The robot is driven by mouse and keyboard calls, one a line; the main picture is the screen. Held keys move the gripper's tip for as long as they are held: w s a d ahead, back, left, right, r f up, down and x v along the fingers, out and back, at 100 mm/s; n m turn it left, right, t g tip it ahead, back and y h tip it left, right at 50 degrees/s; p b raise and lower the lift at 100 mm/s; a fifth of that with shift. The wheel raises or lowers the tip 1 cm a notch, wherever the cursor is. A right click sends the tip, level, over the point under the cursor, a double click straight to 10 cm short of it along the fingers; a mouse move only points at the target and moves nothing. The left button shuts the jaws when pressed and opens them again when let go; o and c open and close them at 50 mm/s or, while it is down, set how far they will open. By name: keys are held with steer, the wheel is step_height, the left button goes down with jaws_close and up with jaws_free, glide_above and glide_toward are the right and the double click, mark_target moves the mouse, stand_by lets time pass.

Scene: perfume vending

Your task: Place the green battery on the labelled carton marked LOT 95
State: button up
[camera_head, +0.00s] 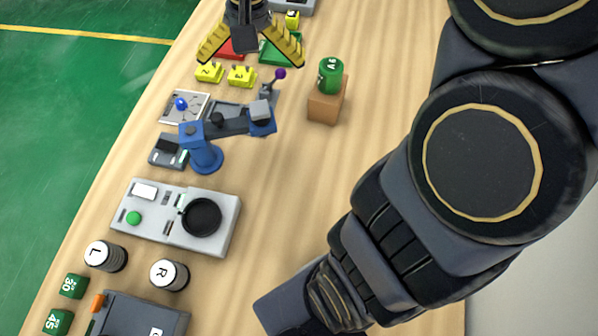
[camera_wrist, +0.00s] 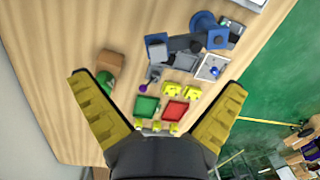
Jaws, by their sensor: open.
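A green battery (camera_head: 330,76) with white marking stands upright on top of a brown carton (camera_head: 325,107), right of centre at the top in the head view. In the wrist view, the green battery (camera_wrist: 104,79) and the brown carton (camera_wrist: 111,61) show at the left, close to one finger. No LOT 95 label can be read on the carton from here. My gripper (camera_head: 252,61) is open and empty, with yellow ridged fingers spread wide. It is to the left of the battery in the head view, apart from it. Both fingers also show in the wrist view (camera_wrist: 160,82).
Yellow numbered blocks (camera_head: 241,76), a red tray (camera_head: 232,48) and a green tray (camera_head: 281,50) lie near my gripper. A small blue arm model (camera_head: 203,152) and a grey dial box (camera_head: 177,217) stand lower left. The wood beside and below the carton is clear.

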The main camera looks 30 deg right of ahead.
steer(key=s+a+f+n, duration=0.1)
steer(key=s+a+n, duration=0.1)
steer(key=s, duration=0.7)
steer(key=s+a+f+n+g+h, duration=0.1)
steer(key=s+n, duration=0.3)
steer(key=s, duration=0.6)
steer(key=shift+s+a+f+n+g, duration=0.15)
steer(key=shift+a+n+g, duration=0.15)
steer(key=shift+a, duration=0.55)
